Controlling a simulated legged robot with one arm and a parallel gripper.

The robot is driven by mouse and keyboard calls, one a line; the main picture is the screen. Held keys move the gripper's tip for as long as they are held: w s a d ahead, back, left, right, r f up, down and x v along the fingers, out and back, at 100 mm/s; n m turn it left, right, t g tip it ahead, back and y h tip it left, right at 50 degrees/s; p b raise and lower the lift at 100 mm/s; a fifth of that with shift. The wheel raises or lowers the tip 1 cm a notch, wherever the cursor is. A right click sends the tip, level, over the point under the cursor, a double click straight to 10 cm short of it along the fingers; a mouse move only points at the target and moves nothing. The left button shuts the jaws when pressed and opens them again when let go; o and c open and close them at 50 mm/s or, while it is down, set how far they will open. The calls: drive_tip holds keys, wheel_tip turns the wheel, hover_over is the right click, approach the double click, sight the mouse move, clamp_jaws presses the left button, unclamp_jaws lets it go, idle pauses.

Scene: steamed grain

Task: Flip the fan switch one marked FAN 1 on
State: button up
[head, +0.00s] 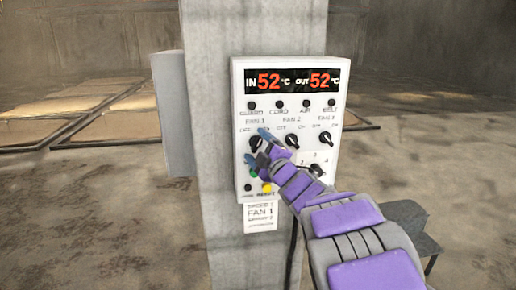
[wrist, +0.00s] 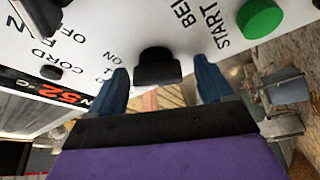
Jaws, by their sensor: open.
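A white control panel (head: 240,92) is fixed to a concrete post. The black FAN 1 knob (head: 257,142) sits at the left of a row of three, under a FAN 1 label with OFF and ON marks. My gripper (head: 256,146) is open at this knob, with one blue finger above it and one below. In the wrist view, a black knob (wrist: 157,66) stands between the two blue fingers of my gripper (wrist: 161,75), with a gap on each side. An ON mark shows near it. I cannot tell which way the knob points.
The FAN 2 knob (head: 291,141) and FAN 3 knob (head: 324,138) are to the right. A green button (wrist: 260,18) marked START is close to one finger. A yellow button (head: 267,187) is below my gripper. A red display (head: 293,80) reads 52 twice.

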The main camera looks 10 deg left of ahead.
drive_tip(key=shift+c, duration=0.5)
drive_tip(key=shift+f, duration=0.1)
drive_tip(key=c, duration=0.9)
drive_tip(key=shift+f+m+t+b, duration=0.15)
drive_tip(key=shift+m+t+b, duration=0.25)
drive_tip(key=shift+m, duration=0.5)
drive_tip(key=shift+c, duration=0.2)
drive_tip(key=shift+m, duration=0.8)
drive_tip(key=o, duration=1)
drive_tip(key=shift+o, duration=0.2)
drive_tip(key=shift+s, duration=0.15)
drive_tip(key=v, duration=1.7)
drive_tip(key=shift+a+p, duration=0.15)
drive_tip(key=shift+p, duration=0.15)
